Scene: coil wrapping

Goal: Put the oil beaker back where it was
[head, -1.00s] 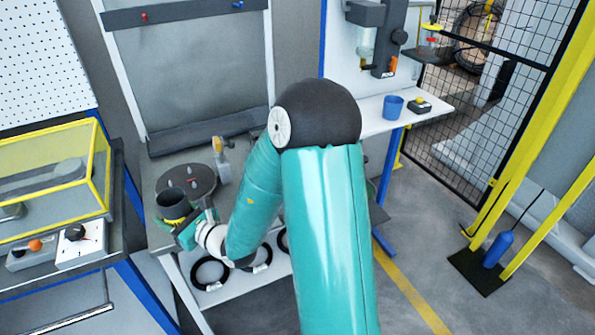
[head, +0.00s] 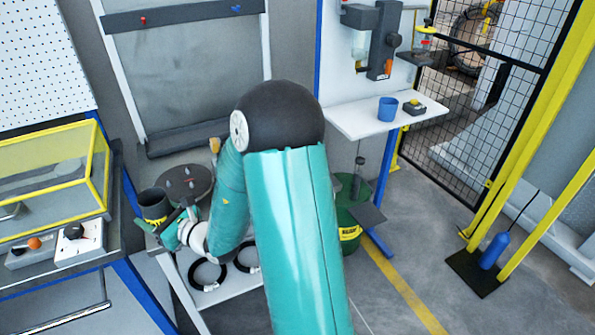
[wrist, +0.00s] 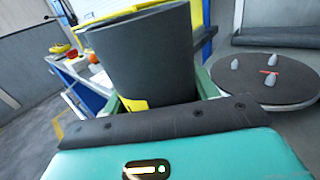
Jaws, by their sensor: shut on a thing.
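The oil beaker, a dark grey cup (head: 153,203) with a yellow mark low on its side, is held by my gripper (head: 172,228) at the left end of the workbench. It looks roughly upright in the head view. In the wrist view the beaker (wrist: 145,58) fills the space between the jaws, and its lower part is hidden by the gripper body. My gripper is shut on it. Whether its base touches the bench cannot be told.
A round dark turntable (head: 186,184) with small pegs is just right of the beaker. A yellow-framed case (head: 52,170) stands on the left bench. Black coils (head: 208,274) lie on the lower shelf. A blue cup (head: 387,109) stands on the white shelf (head: 362,122). A green bin (head: 352,228) stands below.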

